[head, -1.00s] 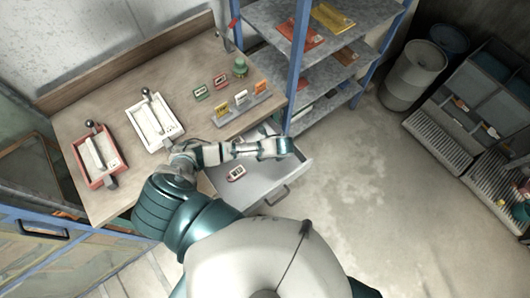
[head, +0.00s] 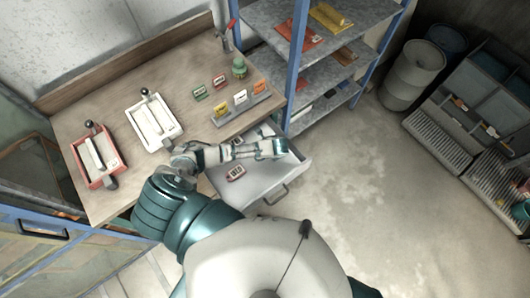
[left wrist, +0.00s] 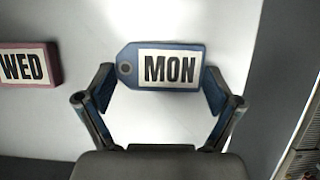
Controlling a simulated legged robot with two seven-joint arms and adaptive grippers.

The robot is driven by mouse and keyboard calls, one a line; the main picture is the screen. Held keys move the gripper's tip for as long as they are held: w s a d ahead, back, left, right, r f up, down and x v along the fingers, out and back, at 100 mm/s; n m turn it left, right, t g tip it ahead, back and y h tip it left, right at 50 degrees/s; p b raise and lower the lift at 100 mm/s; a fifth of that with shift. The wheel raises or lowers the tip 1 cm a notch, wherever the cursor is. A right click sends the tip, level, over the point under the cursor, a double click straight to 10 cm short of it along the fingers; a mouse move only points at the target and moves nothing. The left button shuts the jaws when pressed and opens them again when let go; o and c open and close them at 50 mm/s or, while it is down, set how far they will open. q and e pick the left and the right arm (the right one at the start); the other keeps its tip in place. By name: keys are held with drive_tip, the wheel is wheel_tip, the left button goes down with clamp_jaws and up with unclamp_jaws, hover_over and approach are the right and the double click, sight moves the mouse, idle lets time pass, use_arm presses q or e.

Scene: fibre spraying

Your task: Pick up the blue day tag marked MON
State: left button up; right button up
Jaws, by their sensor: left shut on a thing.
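The blue tag marked MON (left wrist: 165,66) sits between the two fingers of my left gripper (left wrist: 160,88) in the left wrist view. The fingers press against its left and right ends, and its lettering faces the camera. In the head view my left gripper (head: 282,148) is over the open grey drawer (head: 262,185); the MON tag is hidden there by the gripper and arm. A red-edged tag marked WED (left wrist: 28,66) lies to the left of the MON tag, apart from it. The WED tag also shows in the drawer in the head view (head: 235,172). My right gripper is not in view.
The workbench (head: 185,85) above the drawer holds a white tray (head: 152,122), a red tray (head: 98,158), a tag rack (head: 240,108), small tags and a green object (head: 239,68). A blue-posted shelf (head: 298,70) stands close to the drawer's right side.

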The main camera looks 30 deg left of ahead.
use_arm(q)
wheel_tip(320, 180, up, 4)
clamp_jaws()
wheel_tip(320, 180, up, 6)
drive_tip(key=shift+f+p, duration=0.1)
drive_tip(key=shift+p, duration=0.2)
drive_tip(key=shift+o, duration=1.2)
unclamp_jaws()
